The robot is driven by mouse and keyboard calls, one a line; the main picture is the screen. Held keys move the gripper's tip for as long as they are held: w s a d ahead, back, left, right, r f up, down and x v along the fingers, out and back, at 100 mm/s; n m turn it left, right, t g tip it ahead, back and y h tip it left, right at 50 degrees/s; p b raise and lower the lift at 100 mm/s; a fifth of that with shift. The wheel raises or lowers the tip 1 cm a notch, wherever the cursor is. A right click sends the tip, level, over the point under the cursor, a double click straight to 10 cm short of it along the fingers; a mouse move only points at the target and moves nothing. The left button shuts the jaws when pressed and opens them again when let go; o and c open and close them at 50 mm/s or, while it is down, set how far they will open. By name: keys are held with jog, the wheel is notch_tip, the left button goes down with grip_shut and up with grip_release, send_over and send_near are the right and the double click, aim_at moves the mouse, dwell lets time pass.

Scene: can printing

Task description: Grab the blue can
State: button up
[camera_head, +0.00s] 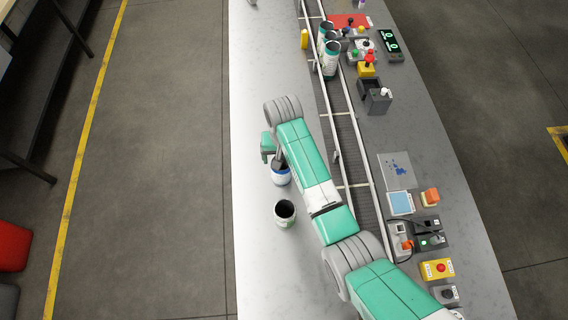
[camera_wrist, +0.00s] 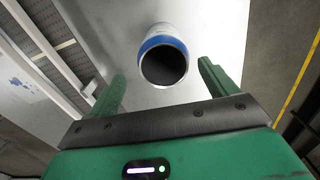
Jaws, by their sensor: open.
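The blue can (camera_head: 281,176) stands upright on the light worktop, left of the conveyor in the head view. It is white with a blue band at its open top rim. In the wrist view the blue can (camera_wrist: 164,58) shows its dark round mouth and blue rim, ahead of my gripper and roughly between the lines of its two fingers. My gripper (camera_wrist: 162,85) is open and empty, with one green finger on each side. In the head view my gripper (camera_head: 277,158) is at the can's far side, partly hidden by my wrist. I cannot tell whether a finger touches the can.
A can with a dark mouth and green marking (camera_head: 285,212) stands close by. The conveyor (camera_head: 345,130) runs to the right, with several cans (camera_head: 330,60) at its far end. Devices and buttons (camera_head: 437,268) line the right side. The worktop's left strip (camera_head: 258,70) is clear.

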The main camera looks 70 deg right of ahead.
jog(key=f, duration=0.4)
jog(key=a+f, duration=0.1)
jog(key=shift+w+f, duration=0.15)
jog(key=shift+f, duration=0.25)
jog(key=c, duration=1)
jog(key=shift+c, duration=0.3)
jog(key=shift+r, duration=0.15)
